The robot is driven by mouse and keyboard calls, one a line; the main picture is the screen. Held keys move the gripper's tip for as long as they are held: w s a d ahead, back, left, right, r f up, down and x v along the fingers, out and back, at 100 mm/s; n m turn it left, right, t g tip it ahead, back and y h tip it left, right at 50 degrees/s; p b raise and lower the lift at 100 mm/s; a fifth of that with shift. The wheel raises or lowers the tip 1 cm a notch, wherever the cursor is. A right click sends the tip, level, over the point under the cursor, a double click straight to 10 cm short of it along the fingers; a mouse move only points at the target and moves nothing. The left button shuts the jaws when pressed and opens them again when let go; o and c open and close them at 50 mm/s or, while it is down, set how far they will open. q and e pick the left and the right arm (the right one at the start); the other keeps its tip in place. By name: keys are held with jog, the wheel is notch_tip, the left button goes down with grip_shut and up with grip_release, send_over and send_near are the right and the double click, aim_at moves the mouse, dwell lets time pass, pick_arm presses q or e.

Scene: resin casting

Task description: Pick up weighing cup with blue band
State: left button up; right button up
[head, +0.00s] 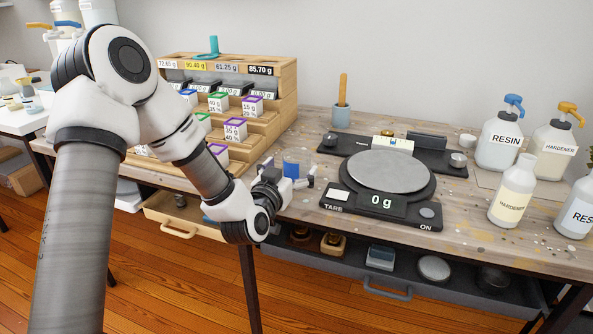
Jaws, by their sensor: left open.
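A clear cup with blue on it (297,157) stands on the workbench, left of the scale, and looks like the weighing cup with blue band. My left gripper (290,179) is open at the cup's near side. Its fingers hide the lower part of the cup, and I cannot tell whether they touch it. The scale (388,171) has an empty round pan, and its display reads 0 g. My right gripper is not in view.
A wooden stepped rack (285,92) with labelled containers stands behind my left arm. RESIN (497,145) and HARDENER (552,150) pump bottles stand at the right. A wooden drawer (190,222) and a dark drawer (400,277) are open below the workbench (465,222).

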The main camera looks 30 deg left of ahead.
pick_arm(q)
jog(key=shift+w+a, duration=0.15)
jog(key=shift+w, duration=0.85)
jog(key=c, duration=1.2)
jog(key=shift+o, duration=0.2)
